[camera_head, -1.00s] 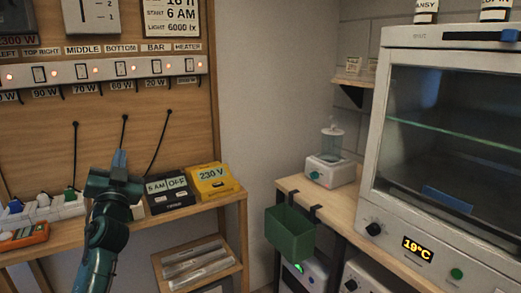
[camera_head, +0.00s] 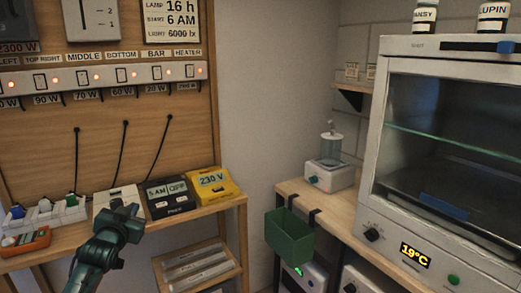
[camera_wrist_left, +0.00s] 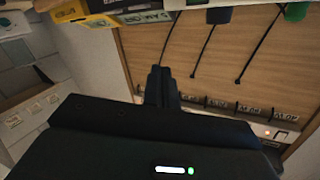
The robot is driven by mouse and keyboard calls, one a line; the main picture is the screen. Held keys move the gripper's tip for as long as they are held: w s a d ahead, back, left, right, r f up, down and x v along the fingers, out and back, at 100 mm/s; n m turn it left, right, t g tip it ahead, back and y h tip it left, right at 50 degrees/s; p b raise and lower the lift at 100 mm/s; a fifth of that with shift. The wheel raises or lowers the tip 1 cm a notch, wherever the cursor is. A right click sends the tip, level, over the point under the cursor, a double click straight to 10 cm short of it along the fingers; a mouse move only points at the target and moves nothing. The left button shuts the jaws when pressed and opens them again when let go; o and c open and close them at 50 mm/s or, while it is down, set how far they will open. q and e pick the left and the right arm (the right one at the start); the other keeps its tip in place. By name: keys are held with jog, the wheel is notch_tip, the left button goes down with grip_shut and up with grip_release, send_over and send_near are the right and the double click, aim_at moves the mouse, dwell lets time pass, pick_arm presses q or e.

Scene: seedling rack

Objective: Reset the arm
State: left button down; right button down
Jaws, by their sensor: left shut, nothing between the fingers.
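My left gripper (camera_head: 130,212) is in front of the wooden shelf on the left in the head view, at the end of my dark green arm. In the left wrist view its two dark fingers (camera_wrist_left: 161,84) are together, with nothing between them. It appears apart from the devices on the shelf. My right gripper is not in view.
The shelf (camera_head: 190,217) holds a white device (camera_head: 117,198), a black timer (camera_head: 170,194), a yellow 230 V meter (camera_head: 213,184), a socket strip (camera_head: 72,214) and an orange device (camera_head: 25,241). A green bin (camera_head: 289,236) hangs off the bench at right, near a cabinet (camera_head: 400,213).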

pick_arm(q)
jog(key=s+d+f+g+h, duration=0.1)
jog(key=s+d+f+g, duration=0.1)
jog(key=s+d+f, duration=0.5)
jog(key=s+d+f+m+g+h, duration=0.1)
jog(key=s+d+f+h, duration=0.15)
jog(key=s+f, duration=0.65)
jog(key=s+d+f+g, duration=0.2)
jog(key=s+d+f, duration=0.45)
jog(key=s, duration=0.35)
jog(key=s+d+f+g+h, duration=0.1)
jog(key=s+d, duration=0.3)
jog(key=s, duration=0.8)
jog(key=shift+s+d+f+n, duration=0.15)
jog(key=shift+s+f+n, duration=0.15)
jog(key=shift+f+n, duration=0.15)
